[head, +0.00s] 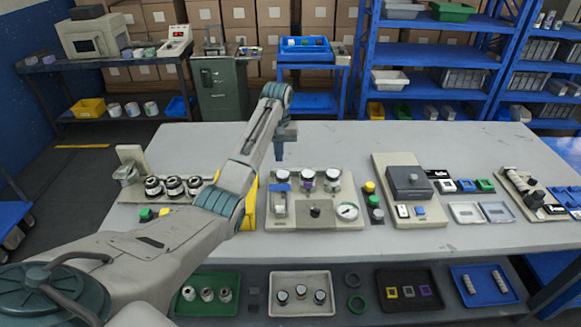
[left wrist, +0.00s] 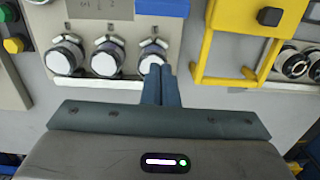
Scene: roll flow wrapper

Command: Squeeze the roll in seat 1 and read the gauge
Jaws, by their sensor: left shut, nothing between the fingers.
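In the head view a pale panel (head: 314,222) carries a row of three white-topped rolls: the left one (head: 282,176), the middle one (head: 307,175) and the right one (head: 332,178). No seat number is legible. A round white gauge (head: 347,211) sits at the panel's front right, its reading too small to tell. My left gripper (head: 279,157) points down just behind and above the left roll, shut and empty. In the left wrist view its closed fingertips (left wrist: 158,70) show next to that roll's white top (left wrist: 151,60). My right gripper is not in view.
A yellow frame (left wrist: 237,80) stands close beside the panel, partly behind my left arm in the head view. A grey box station (head: 408,183) is to the right. The table (head: 365,140) is clear behind the panel.

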